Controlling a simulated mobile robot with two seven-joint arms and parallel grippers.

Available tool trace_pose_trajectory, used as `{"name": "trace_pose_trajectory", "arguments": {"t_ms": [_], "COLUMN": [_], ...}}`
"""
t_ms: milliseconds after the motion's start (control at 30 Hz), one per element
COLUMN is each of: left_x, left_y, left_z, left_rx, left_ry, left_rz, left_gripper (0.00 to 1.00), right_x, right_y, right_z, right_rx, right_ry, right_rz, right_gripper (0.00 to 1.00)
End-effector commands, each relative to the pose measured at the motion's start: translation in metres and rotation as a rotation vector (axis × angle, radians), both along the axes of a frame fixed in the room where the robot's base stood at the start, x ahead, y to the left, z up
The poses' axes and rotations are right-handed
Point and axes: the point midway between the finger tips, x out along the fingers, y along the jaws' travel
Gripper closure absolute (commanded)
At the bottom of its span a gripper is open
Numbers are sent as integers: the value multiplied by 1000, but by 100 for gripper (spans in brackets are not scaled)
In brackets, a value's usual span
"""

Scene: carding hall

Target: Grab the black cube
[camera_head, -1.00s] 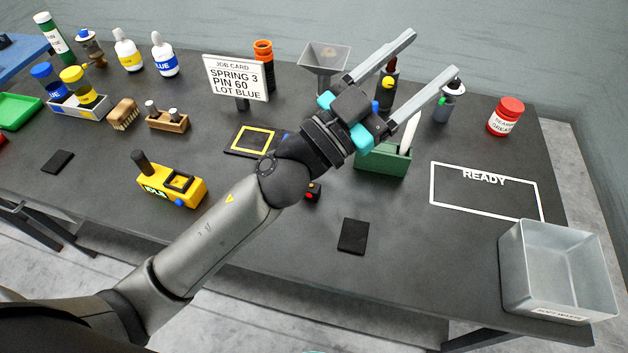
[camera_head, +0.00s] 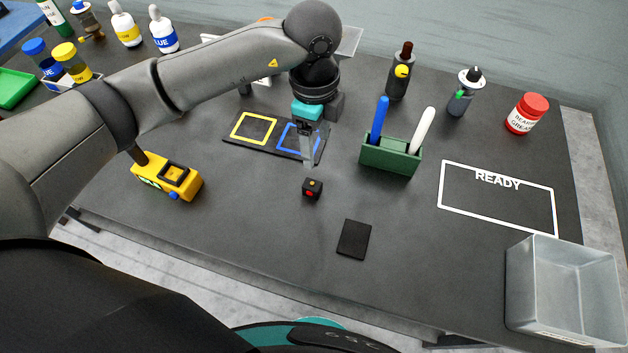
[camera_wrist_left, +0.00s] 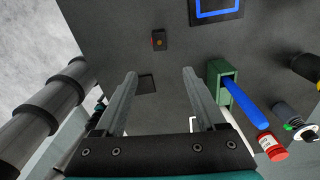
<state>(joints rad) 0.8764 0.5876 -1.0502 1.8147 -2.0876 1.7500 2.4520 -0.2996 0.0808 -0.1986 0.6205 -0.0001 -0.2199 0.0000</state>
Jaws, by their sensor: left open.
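The small black cube (camera_head: 312,189) stands on the dark table, with a red dot on its front and a yellow-orange dot on top. It also shows in the left wrist view (camera_wrist_left: 159,39), beyond the fingertips and between their lines. My left gripper (camera_head: 308,160) points down just behind the cube in the head view, apart from it and above the table. In the left wrist view its two fingers (camera_wrist_left: 160,73) are spread with nothing between them. My right gripper is in neither view.
A mat with yellow and blue squares (camera_head: 253,127) lies behind the cube. A green holder (camera_head: 390,158) with a blue and a white marker stands to the right. A black pad (camera_head: 354,239) lies in front. A yellow device (camera_head: 166,179) is at left, a grey bin (camera_head: 565,290) at right.

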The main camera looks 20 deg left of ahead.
Motion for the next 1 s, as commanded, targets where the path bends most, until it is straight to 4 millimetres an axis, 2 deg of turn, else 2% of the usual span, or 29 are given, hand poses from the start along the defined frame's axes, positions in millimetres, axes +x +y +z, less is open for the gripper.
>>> {"name": "trace_pose_trajectory", "arguments": {"t_ms": [167, 400, 500, 767, 1000], "left_x": [1, 1, 1, 1, 1], "left_y": [9, 8, 7, 7, 9], "left_z": [-21, -72, -87, -106, -142], "left_rx": [36, 32, 31, 30, 30], "left_ry": [1, 1, 0, -1, -1], "left_rz": [25, 21, 21, 19, 19], "left_gripper": [28, 28, 28, 28, 28], "right_x": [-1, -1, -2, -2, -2], "right_y": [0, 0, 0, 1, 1], "right_z": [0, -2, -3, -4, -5], "right_rx": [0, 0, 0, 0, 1], "right_ry": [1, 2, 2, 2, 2], "right_rz": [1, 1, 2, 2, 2], "right_gripper": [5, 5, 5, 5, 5]}}
